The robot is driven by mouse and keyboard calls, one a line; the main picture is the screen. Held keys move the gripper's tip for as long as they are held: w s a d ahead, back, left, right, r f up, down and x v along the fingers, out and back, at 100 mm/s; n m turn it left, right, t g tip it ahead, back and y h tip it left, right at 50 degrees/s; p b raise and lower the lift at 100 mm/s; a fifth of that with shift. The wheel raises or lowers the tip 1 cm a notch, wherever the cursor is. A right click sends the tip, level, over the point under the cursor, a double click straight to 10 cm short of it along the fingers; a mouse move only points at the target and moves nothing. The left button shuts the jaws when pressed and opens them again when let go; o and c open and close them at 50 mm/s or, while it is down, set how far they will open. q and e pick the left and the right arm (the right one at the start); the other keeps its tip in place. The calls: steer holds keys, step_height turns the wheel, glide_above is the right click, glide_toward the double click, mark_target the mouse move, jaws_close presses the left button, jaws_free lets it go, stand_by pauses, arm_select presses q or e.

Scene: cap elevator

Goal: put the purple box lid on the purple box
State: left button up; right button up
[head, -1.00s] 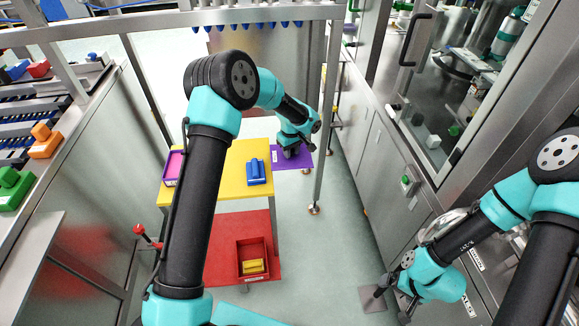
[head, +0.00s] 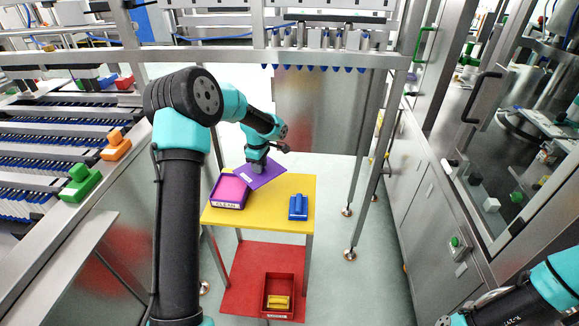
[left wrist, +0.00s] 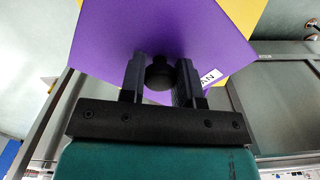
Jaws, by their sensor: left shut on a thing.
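The purple box (head: 229,205) stands open on the back left part of the yellow table, with a pinkish inside and a CLEAN label on its front. The flat purple lid (head: 270,176) is held by my left gripper (head: 258,166), just behind and right of the box and partly overlapping it in the head view. In the left wrist view the left gripper (left wrist: 160,75) is shut on the lid's dark round knob (left wrist: 159,70), and the lid (left wrist: 110,40) spreads beyond the fingers. Whether the lid touches the box is unclear.
The yellow table (head: 265,215) also carries a blue-handled block (head: 298,207) at its right. A red shelf (head: 245,275) below holds a red box (head: 267,305) with a yellow piece. A metal rail frame (head: 330,60) stands behind the table, with a conveyor at left.

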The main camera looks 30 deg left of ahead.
arm_select(q)
steer(key=s+a+n, duration=0.4)
steer(key=s+a, duration=0.3)
steer(key=a, duration=0.2)
steer(key=shift+a+r, duration=0.35)
steer(key=shift+r, duration=0.1)
steer(key=shift+d, duration=0.1)
steer(key=shift+f, duration=2.9)
steer(key=shift+f, duration=0.3)
steer(key=o, duration=1)
